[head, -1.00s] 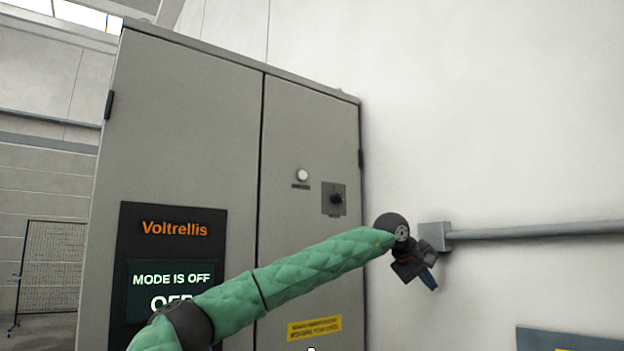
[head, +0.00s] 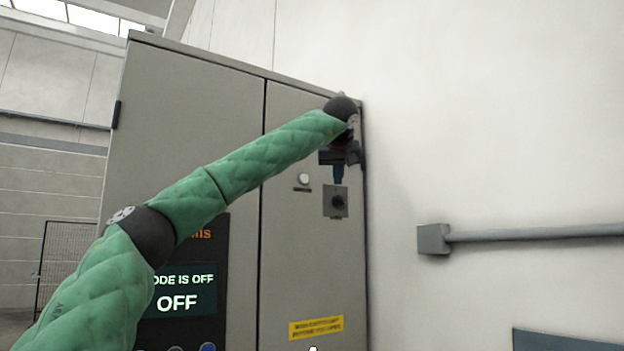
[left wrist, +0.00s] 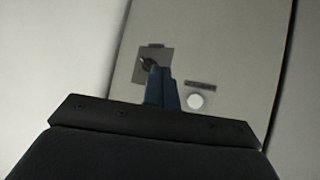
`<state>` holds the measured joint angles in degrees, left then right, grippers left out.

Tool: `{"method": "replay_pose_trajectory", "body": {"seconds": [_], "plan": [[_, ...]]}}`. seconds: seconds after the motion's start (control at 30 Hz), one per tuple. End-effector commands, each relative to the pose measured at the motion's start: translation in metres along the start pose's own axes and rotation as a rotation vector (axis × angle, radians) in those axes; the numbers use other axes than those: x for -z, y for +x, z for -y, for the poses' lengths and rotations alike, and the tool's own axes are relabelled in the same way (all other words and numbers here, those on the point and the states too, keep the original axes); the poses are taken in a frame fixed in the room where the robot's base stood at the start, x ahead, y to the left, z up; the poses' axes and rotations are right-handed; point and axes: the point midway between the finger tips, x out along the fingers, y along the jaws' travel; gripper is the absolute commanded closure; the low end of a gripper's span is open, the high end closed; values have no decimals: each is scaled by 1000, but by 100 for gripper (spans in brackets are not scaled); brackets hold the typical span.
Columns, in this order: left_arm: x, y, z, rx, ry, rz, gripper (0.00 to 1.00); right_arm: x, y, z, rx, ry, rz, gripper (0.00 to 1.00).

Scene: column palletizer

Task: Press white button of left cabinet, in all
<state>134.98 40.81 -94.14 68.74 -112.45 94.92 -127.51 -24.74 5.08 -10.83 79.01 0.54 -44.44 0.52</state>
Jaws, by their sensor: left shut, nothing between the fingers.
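The grey cabinet (head: 190,115) stands at the left in the head view. Its white round button (head: 303,179) sits on the right door above a small dark label, and it also shows in the left wrist view (left wrist: 195,101). A black rotary switch (head: 336,202) on a grey plate is just right of and below the button. My left gripper (head: 338,182) is shut and empty, its blue fingers pointing down, right of the button and near the switch plate. In the left wrist view the fingers (left wrist: 161,75) show between switch and button. My right gripper is not in view.
A dark display panel (head: 178,302) on the left door reads OFF, partly hidden by my left arm. A yellow label (head: 316,327) is low on the right door. A grey conduit with a box (head: 433,239) runs along the white wall at right.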

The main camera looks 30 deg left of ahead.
Motion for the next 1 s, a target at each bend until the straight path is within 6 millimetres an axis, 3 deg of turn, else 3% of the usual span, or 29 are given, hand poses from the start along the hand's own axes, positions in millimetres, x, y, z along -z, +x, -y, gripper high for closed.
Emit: {"method": "replay_pose_trajectory", "body": {"seconds": [0.1, 0.2, 0.67, 1.0], "plan": [[11, -12, 21, 40, -1, -13, 100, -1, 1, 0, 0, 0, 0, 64], [16, -18, 30, 56, -1, -18, 100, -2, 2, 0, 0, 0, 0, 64], [18, -19, 34, 63, 0, -19, 100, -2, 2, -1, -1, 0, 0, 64], [34, 0, 50, 64, -2, -19, 100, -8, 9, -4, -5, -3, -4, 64]]}}
